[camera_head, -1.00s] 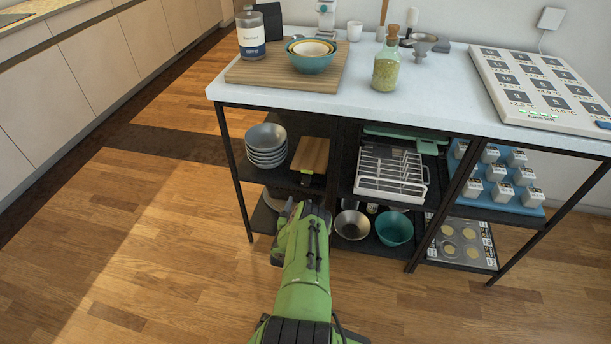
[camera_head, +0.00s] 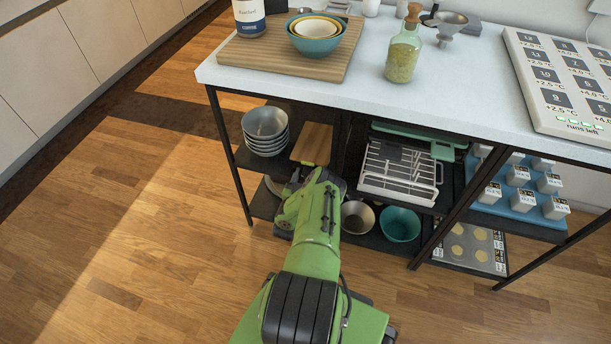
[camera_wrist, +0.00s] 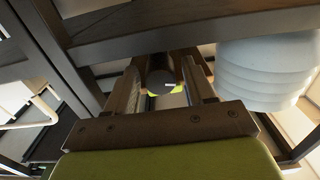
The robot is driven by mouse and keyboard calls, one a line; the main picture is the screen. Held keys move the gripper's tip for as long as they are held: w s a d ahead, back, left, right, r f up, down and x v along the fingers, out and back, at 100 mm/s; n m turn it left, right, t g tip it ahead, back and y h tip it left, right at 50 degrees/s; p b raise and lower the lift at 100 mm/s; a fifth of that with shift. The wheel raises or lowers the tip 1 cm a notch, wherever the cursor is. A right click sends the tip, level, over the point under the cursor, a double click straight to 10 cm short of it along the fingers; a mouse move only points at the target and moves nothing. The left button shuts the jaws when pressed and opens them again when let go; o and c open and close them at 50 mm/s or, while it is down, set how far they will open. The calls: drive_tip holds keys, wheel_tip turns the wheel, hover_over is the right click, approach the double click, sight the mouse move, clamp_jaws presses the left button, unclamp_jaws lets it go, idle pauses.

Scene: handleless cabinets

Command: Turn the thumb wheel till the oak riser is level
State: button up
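A small oak board (camera_head: 314,144), which looks like the oak riser, lies tilted on the upper shelf between the bowl stack and the wire rack. My gripper (camera_wrist: 165,78) reaches under the shelf area near it; in the head view my own wrist hides its fingers. In the wrist view two brown fingers stand apart. A dark round end with a small white mark, perhaps the thumb wheel (camera_wrist: 161,82), shows between them. Light gaps show beside it, and no firm contact can be made out.
Stacked bowls (camera_head: 265,131) stand left of the board, and a white wire rack (camera_head: 399,172) stands right. A metal bowl (camera_head: 357,217) and a teal bowl (camera_head: 400,224) sit below. Black shelf posts (camera_head: 229,155) frame the opening.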

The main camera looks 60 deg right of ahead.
drive_tip(key=c, duration=0.9)
drive_tip(key=shift+o, duration=0.2)
drive_tip(key=m+p, duration=0.1)
drive_tip(key=m, duration=0.3)
drive_tip(key=shift+m+p, duration=0.3)
drive_tip(key=o, duration=1)
drive_tip(key=shift+o, duration=0.2)
